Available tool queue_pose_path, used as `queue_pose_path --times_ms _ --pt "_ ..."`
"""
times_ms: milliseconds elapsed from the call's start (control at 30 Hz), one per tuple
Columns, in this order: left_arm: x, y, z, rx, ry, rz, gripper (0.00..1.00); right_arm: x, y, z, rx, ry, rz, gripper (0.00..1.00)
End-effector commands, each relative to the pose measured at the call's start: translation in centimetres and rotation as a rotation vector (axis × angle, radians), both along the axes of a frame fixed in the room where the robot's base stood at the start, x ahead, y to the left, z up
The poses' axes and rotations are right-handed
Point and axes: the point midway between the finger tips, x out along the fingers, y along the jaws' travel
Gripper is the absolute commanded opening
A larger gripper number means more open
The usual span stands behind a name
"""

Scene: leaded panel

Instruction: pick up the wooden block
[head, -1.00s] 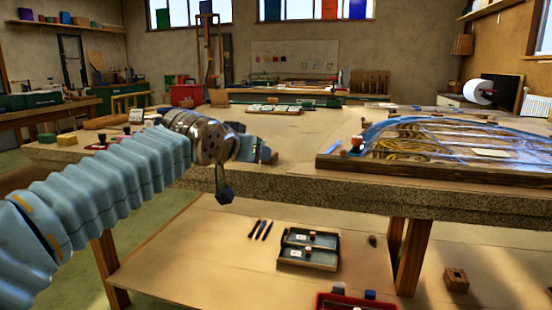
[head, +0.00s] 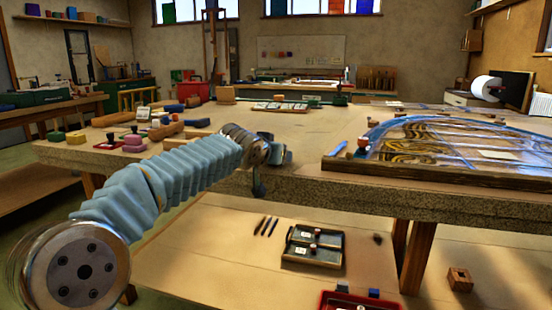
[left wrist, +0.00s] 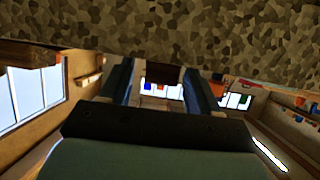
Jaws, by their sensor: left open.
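My left gripper (head: 283,156) is at the bench's front edge, left of the leaded panel (head: 440,143). In the left wrist view its two dark fingers (left wrist: 160,78) stand apart, with a brown, block-like shape (left wrist: 168,75) between them in the picture. I cannot tell how far off that shape is or which thing it is. A wooden block with a hole (head: 460,280) sits low at the right, clear of the gripper. Another wooden block (head: 226,95) stands at the back of the bench. My right gripper is not in view.
The speckled bench edge (head: 400,195) runs close by the left gripper and fills the top of the left wrist view (left wrist: 150,30). Dark trays (head: 313,246) and a red tray (head: 345,300) lie below. Coloured items crowd the bench's left; its middle is mostly clear.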

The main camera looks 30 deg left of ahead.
Motion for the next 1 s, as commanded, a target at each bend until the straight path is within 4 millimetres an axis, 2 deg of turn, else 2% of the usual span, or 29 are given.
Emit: queue_pose_path --times_ms 67,400,433,767,867,967,1000 --pt "0.0 0.0 0.0 0.0 0.0 0.0 0.62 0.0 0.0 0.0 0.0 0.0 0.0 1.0" --pt "0.0 0.0 0.0 0.0 0.0 0.0 0.1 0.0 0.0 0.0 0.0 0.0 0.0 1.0" --pt "-0.1 0.0 0.0 0.0 0.0 0.0 0.07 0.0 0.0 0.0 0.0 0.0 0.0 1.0" --pt "0.0 0.0 0.7 0.001 -0.002 0.0 0.07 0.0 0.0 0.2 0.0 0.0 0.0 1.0" --pt "0.0 -0.1 1.8 0.0 -0.003 -0.001 0.07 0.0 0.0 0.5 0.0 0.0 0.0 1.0" --pt "-0.1 -0.1 3.8 0.0 -0.005 -0.002 0.07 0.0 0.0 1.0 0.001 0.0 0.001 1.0" --pt "-0.9 -0.6 4.4 0.001 -0.005 -0.002 0.07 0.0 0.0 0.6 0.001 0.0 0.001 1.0"
